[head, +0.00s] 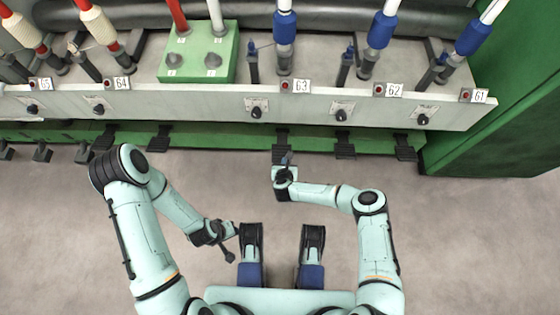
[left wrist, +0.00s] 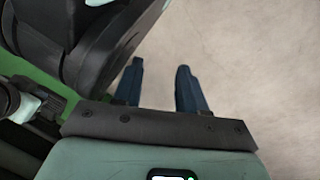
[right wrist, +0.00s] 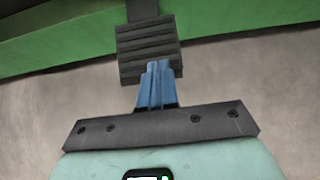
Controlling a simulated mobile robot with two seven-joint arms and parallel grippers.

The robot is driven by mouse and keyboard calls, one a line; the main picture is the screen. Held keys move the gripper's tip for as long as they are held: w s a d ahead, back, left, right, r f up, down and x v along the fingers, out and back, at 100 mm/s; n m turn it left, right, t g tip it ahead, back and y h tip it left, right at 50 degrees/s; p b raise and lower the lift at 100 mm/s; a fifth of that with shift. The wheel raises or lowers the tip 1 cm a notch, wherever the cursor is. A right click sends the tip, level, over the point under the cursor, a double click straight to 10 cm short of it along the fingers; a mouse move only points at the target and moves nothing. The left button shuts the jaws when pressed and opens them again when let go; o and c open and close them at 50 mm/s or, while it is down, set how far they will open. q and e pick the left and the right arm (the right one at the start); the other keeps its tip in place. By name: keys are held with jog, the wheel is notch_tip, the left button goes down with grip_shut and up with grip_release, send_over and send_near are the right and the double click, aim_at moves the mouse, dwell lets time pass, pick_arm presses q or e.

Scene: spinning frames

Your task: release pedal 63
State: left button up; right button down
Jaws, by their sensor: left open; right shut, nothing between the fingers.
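Pedal 63 (head: 281,137) is a dark ribbed foot pedal jutting from the green base below the label 63 (head: 301,86). In the right wrist view its ribbed pad (right wrist: 148,45) hangs on a dark arm in front of the green beam. My right gripper (head: 287,158) is shut and empty at the pedal's near end. In its wrist view the blue fingertips (right wrist: 157,66) overlap the pad's lower edge; I cannot tell if they touch it. My left gripper (left wrist: 157,64) is open and empty over bare floor, away from the pedal.
Similar pedals stand to the right (head: 344,145) and left (head: 160,137) along the green base. The grey machine rail (head: 200,101) with knobs and number labels runs above them. A green cabinet (head: 520,100) closes off the right side. The floor (head: 480,240) in front is clear.

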pick_arm(q)
notch_tip(320, 180, up, 6)
jog(key=w+d+t+p, duration=0.1)
jog(key=w+d+p, duration=0.1)
jog(key=p, duration=0.2)
jog(key=shift+w+r+h, duration=0.25)
jog(key=shift+w+h, duration=0.05)
pick_arm(e)
jog(key=s, duration=0.1)
jog(key=s+r, duration=0.1)
jog(key=s, duration=0.1)
jog(key=s+r, duration=0.1)
jog(key=shift+s+r, duration=0.1)
jog(key=shift+s, duration=0.25)
pick_arm(q)
jog(key=shift+d, duration=0.1)
